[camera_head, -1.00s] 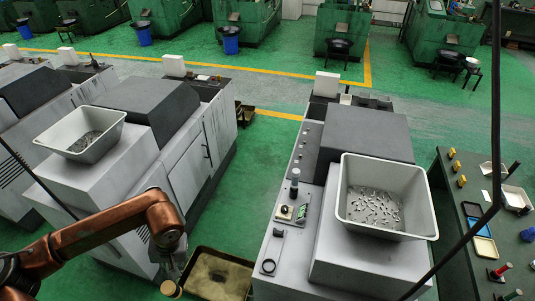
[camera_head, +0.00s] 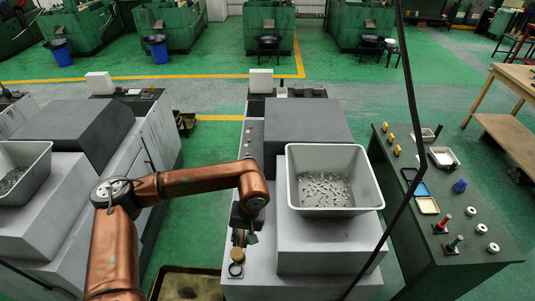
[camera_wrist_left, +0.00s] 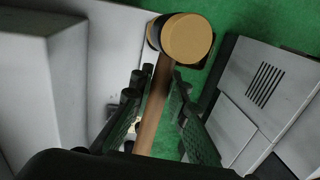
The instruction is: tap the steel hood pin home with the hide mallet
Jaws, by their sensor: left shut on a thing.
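My left gripper (camera_head: 241,236) is shut on the wooden handle of the hide mallet (camera_head: 237,254), above the front left part of the grey machine (camera_head: 262,288). In the left wrist view the mallet (camera_wrist_left: 187,38) shows its tan round face and dark band, with the handle running back between the fingers (camera_wrist_left: 158,90). The head is beyond the fingertips. The steel hood pin cannot be made out; my arm covers much of the machine's left ledge. My right gripper is not in view.
A pale bin (camera_head: 291,190) of small metal parts stands on the machine, right of my arm. A dark tray (camera_head: 185,286) is on the floor to the left. A dark green table (camera_head: 450,205) stands right.

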